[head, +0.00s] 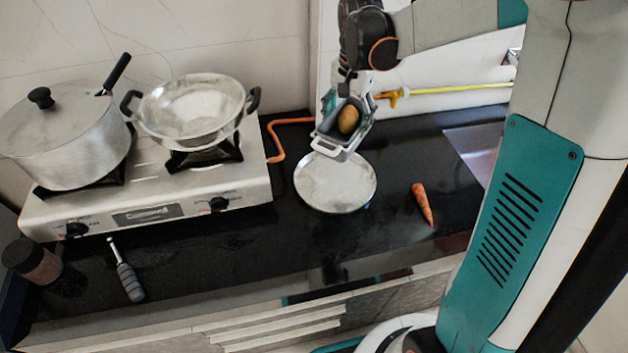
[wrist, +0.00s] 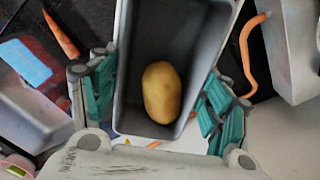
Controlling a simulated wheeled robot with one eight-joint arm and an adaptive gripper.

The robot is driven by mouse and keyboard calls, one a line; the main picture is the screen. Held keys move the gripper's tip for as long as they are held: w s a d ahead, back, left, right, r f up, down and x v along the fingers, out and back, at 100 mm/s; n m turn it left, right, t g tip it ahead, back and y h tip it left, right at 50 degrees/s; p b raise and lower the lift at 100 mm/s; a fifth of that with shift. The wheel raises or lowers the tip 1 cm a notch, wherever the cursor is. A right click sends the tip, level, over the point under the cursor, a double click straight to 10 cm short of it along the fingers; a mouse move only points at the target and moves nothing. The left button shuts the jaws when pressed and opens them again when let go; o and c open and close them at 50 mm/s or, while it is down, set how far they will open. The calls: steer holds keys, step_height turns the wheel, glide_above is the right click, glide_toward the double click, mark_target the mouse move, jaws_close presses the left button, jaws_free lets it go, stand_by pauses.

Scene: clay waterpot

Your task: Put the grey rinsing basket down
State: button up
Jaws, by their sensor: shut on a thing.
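The grey rinsing basket (head: 331,148) is held up by my gripper (head: 346,100) above the black counter, at the back edge of a round metal plate (head: 336,184) in the head view. A potato (head: 348,119) lies inside the basket. In the wrist view the basket (wrist: 180,50) is between the two teal-padded fingers of my gripper (wrist: 160,105), with the potato (wrist: 162,92) near its close end. The fingers are shut on the basket. Its underside is hidden.
A carrot (head: 422,204) lies right of the plate. A gas stove (head: 150,190) with a lidded pot (head: 65,140) and a wok (head: 193,108) stands at left. A sink (head: 478,150) is at right. The front middle counter is clear.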

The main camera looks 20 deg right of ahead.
steer(key=shift+d+f+b, duration=0.15)
steer(key=shift+f+b, duration=1.35)
steer(key=shift+f, duration=3.4)
steer(key=shift+d+f+b, duration=0.1)
steer(key=shift+f+b, duration=1.4)
steer(key=shift+f, duration=3.4)
steer(key=shift+f, duration=0.2)
steer(key=o, duration=1.2)
steer(key=shift+r, duration=0.1)
